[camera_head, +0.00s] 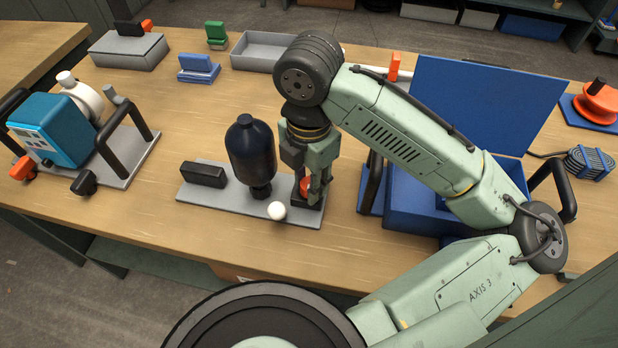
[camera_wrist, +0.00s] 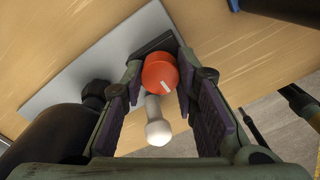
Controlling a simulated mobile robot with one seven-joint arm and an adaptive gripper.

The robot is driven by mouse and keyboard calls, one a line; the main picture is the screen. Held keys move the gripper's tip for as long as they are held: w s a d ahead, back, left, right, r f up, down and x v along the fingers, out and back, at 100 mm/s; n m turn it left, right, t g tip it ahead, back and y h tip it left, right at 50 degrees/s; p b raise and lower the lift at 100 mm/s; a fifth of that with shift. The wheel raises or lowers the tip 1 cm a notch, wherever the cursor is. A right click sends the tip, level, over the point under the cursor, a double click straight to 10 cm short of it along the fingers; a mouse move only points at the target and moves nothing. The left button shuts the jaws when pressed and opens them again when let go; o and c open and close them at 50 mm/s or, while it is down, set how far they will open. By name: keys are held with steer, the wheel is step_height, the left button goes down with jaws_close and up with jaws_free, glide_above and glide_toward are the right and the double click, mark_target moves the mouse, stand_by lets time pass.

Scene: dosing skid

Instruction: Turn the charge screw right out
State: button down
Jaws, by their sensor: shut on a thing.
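The charge screw appears to be the red-orange round knob (camera_wrist: 160,72) with a white mark on its face; the name itself cannot be read. In the head view the knob (camera_head: 305,187) shows low at the right end of a grey base plate (camera_head: 240,207). My gripper (camera_head: 314,192) points down over it and is shut on it. In the wrist view the gripper's fingers (camera_wrist: 161,78) stand on both sides of the knob. How far the screw stands out of its seat is hidden.
A dark bottle (camera_head: 251,155) stands left of my gripper, and a white ball knob (camera_head: 277,211) sits in front. A black block (camera_head: 203,174) is on the plate's left. A blue case (camera_head: 412,205) with raised lid is close on the right. Bare bench lies behind the plate.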

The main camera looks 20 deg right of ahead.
steer(key=c, duration=1.2)
jaws_free()
steer(key=shift+c, duration=0.2)
step_height(320, 180, up, 12)
